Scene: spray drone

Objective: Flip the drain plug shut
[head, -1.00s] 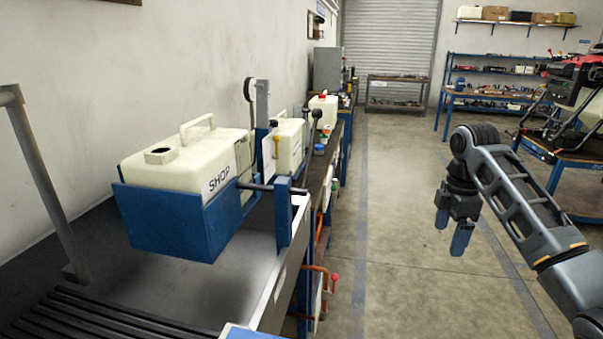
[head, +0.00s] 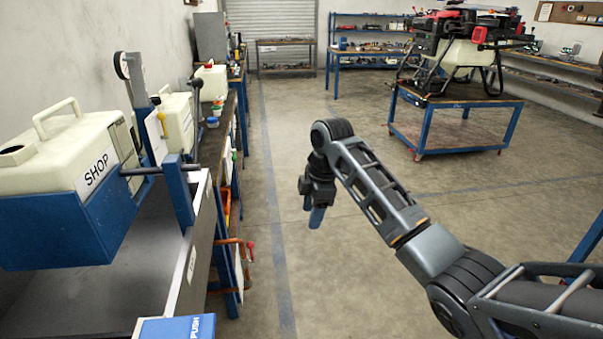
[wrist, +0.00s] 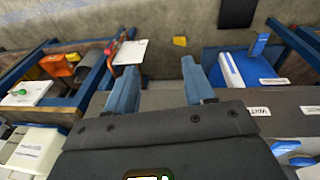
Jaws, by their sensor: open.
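I cannot make out a drain plug for certain in either view. A spray drone (head: 462,30) with a pale tank (head: 455,60) stands on a blue-framed cart at the upper right of the head view. The tank's underside is too small and shaded to read. My gripper (head: 315,216) hangs fingers down over the aisle, left of the cart and well apart from it. In the wrist view its two blue fingers (wrist: 160,88) are spread, with nothing between them.
At left, a blue cradle (head: 75,230) holds a white tank marked SHOP (head: 60,155) over a grey sink-like bench. A pipe with a red handle (head: 250,250) juts from the bench line. The drone's cart (head: 460,135) has a lower shelf. The concrete aisle is clear.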

